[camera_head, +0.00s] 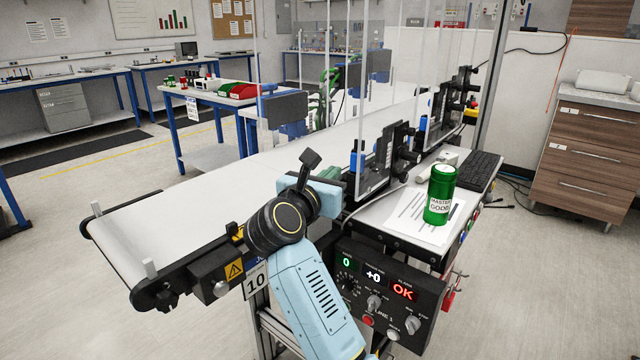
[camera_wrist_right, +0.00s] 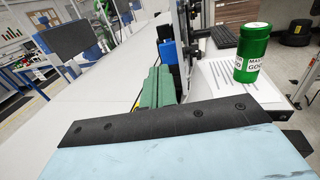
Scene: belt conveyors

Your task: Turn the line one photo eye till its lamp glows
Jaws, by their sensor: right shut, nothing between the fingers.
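My right gripper (camera_head: 322,190), pale blue and black, is over the belt's near edge, just short of the block. My left gripper is out of view.
The white belt (camera_head: 180,215) runs away to the back, with clear panels above it. A green MASTER GOOD jar (camera_head: 440,195) stands on a paper sheet (camera_head: 408,215) right of the gripper, near a black keyboard (camera_head: 478,171). The box's display reads OK.

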